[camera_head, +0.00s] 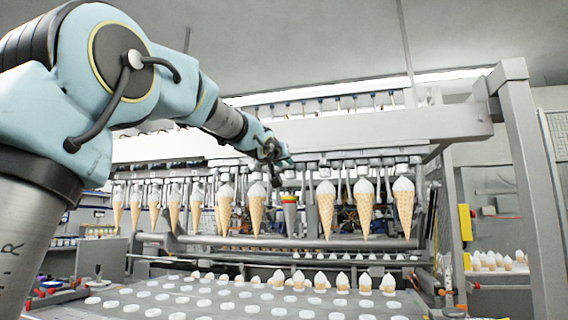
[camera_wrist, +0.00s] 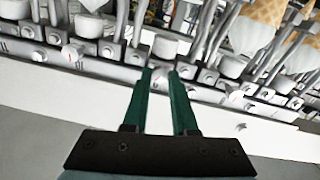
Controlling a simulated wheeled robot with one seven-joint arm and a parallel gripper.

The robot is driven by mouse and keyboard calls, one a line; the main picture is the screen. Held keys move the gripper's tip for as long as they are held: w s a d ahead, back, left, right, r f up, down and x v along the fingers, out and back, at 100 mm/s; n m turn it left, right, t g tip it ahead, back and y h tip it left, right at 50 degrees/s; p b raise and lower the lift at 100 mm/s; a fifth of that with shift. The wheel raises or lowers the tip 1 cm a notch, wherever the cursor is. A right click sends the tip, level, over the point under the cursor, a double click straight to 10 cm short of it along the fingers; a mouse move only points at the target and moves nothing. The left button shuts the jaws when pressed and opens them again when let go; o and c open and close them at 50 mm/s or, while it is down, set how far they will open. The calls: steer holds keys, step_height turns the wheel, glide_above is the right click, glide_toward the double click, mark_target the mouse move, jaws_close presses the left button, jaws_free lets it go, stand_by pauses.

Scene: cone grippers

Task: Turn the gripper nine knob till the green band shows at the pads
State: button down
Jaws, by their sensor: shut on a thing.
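A grey cone (camera_head: 290,216) with narrow coloured bands near its top hangs in the row among the wafer cones. Red and yellow show on it; at this size I cannot tell whether green shows at the pads. My gripper (camera_head: 275,155) is at the rail above and slightly left of this cone. In the wrist view my two green fingers (camera_wrist: 160,76) are nearly together, shut on a small knob at the rail. A pale round fitting (camera_wrist: 165,48) is just beyond the tips. I cannot read any number on the knob.
Several filled wafer cones (camera_head: 326,210) hang on both sides of the grey cone. A metal bar (camera_head: 300,242) runs behind them. Below is a tray (camera_head: 200,290) with white discs. A grey frame post (camera_head: 530,190) stands at the right. Similar fittings (camera_wrist: 231,66) line the rail closely.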

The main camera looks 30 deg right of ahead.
steer(key=shift+f+n+b, duration=0.2)
steer(key=shift+n+b, duration=0.4)
steer(key=shift+n, duration=0.3)
steer(key=shift+r+n+b, duration=0.15)
steer(key=shift+n+b, duration=0.45)
steer(key=shift+n, duration=0.3)
steer(key=c, duration=0.7)
jaws_free()
steer(key=b+v, duration=0.3)
steer(key=v, duration=0.7)
steer(key=shift+s+a, duration=0.25)
steer(key=shift+s, duration=0.05)
